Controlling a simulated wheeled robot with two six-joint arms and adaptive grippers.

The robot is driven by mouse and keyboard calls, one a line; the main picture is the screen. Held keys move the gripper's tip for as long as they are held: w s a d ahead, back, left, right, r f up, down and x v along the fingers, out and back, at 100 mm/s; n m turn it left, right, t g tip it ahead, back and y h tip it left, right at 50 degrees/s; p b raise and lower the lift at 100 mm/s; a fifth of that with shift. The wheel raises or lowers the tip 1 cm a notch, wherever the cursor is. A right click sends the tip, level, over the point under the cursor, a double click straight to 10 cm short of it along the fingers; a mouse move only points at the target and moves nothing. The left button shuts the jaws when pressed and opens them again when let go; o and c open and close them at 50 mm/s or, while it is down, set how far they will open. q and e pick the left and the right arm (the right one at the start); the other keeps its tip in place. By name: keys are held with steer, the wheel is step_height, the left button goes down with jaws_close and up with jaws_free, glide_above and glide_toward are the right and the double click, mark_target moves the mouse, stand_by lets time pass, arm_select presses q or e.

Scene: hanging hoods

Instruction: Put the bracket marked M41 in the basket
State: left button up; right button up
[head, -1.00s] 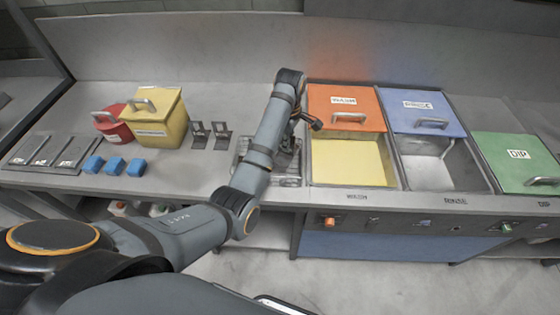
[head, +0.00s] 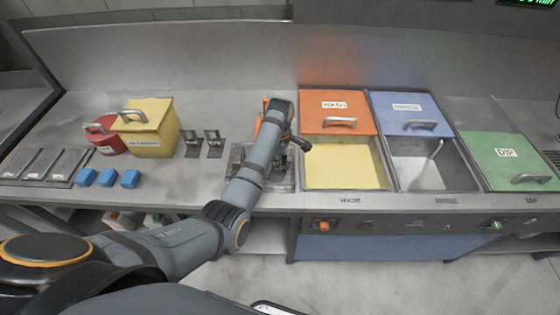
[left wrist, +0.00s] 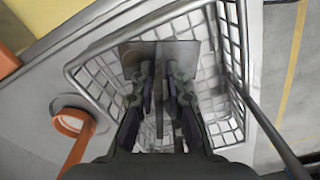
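Two dark brackets with pale labels stand on the counter, one on the left (head: 191,145) and one on the right (head: 214,144). Their markings are too small to read. The wire basket (head: 236,160) stands to their right, partly hidden by my left arm. In the left wrist view the basket (left wrist: 97,80) lies below my left gripper (left wrist: 160,90), whose fingers point down into it. The fingers are a small gap apart, with a thin grey strip between them and a grey metal plate (left wrist: 133,55) beyond. I cannot tell if they touch it. My right gripper is out of view.
Right of the basket are an open tank with yellow contents (head: 345,168), an open sink-like tank (head: 425,172) and a green DIP lid (head: 510,160). To the left stand a yellow box (head: 155,135), a red pot (head: 103,138) and blue blocks (head: 108,177).

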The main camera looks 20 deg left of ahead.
arm_select(q)
steer(key=shift+o, duration=0.9)
steer(key=shift+r, duration=0.2)
step_height(320, 180, up, 5)
steer(key=shift+w+r+b, duration=0.1)
steer(key=shift+r+b, duration=0.05)
steer(key=shift+b, duration=0.3)
step_height(320, 180, up, 6)
steer(key=p, duration=0.3)
steer(key=shift+p, duration=0.3)
steer(key=shift+r+p, duration=0.35)
steer(key=shift+p, duration=0.05)
steer(key=shift+f, duration=0.1)
